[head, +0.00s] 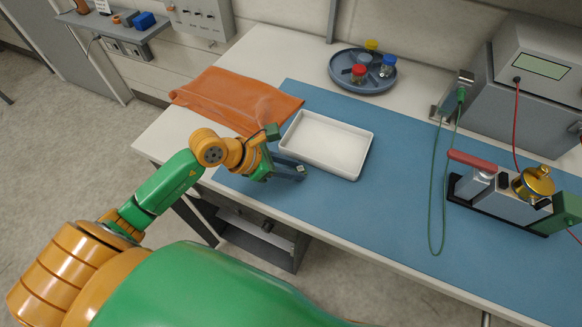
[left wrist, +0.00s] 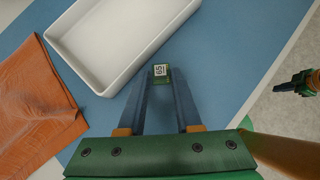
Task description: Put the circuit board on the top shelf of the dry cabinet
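The circuit board (left wrist: 161,72) is a small green piece with a white printed label. In the left wrist view it sits between the fingertips of my left gripper (left wrist: 161,82), which appear closed on its two sides. In the head view my left gripper (head: 302,173) is over the blue mat, just beside the near left edge of the white tray. A green and dark shape at the right edge of the left wrist view looks like my right gripper (left wrist: 297,84); its fingers are too small to read. I cannot pick out the dry cabinet for certain.
The white tray (head: 325,146) is empty. An orange cloth-like sheet (head: 228,98) lies left of it. A round holder (head: 345,80) with coloured-cap jars stands behind. A grey instrument (head: 540,68) and a metal device (head: 507,195) stand right. The blue mat's (head: 385,215) middle is clear.

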